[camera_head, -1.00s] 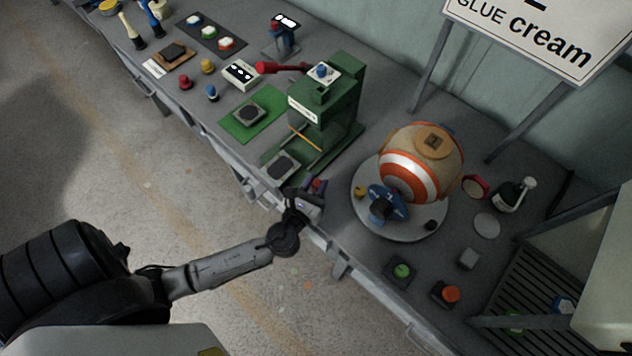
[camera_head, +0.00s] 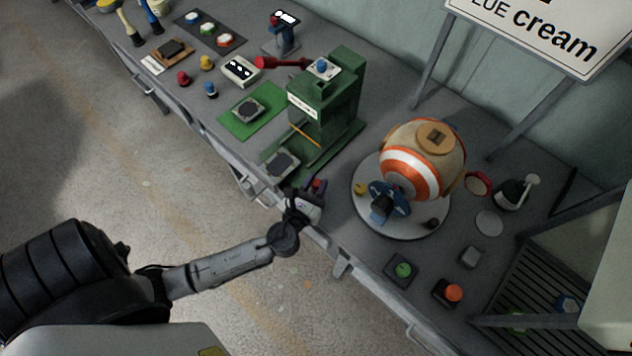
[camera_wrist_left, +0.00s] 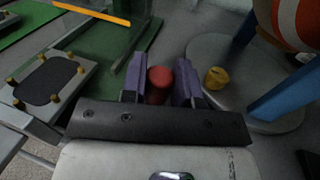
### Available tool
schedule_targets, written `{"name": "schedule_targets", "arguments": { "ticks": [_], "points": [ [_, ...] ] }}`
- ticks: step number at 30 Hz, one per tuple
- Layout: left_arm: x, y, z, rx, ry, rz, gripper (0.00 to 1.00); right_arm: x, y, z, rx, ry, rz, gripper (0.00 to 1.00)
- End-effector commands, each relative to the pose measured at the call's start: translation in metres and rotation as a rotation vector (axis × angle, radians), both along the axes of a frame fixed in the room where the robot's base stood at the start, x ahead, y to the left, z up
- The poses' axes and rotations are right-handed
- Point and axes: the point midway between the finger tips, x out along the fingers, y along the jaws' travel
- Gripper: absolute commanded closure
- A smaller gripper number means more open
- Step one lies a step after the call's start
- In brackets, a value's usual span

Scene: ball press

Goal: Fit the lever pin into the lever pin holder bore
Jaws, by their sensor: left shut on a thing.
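My left gripper (camera_head: 317,186) is at the front edge of the bench, in front of the green press (camera_head: 325,105). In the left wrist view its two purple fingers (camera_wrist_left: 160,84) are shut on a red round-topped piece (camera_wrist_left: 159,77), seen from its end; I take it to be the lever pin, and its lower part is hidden. I cannot make out the lever pin holder bore in either view. My right gripper is not in view.
Right of my left gripper stands a round grey plate (camera_head: 365,215) with an orange-and-white ball (camera_head: 412,160) and a blue part (camera_head: 390,198). A square pad (camera_head: 281,164) lies left of the gripper. Green (camera_head: 402,269) and orange (camera_head: 453,292) buttons are at the front right.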

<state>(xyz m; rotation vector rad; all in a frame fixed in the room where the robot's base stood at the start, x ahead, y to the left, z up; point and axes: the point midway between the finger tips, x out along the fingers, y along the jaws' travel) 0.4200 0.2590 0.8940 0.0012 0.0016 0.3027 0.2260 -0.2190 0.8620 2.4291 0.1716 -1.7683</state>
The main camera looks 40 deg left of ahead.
Motion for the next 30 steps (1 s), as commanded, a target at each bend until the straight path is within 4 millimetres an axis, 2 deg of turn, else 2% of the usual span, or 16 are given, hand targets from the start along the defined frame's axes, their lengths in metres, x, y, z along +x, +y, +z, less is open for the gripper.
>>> {"name": "schedule_targets", "arguments": {
  "ticks": [30],
  "points": [
    [0.0, 0.0, -0.025, -0.001, 0.0, 0.0, 0.95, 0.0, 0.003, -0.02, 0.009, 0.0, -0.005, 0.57]
  ]
}}
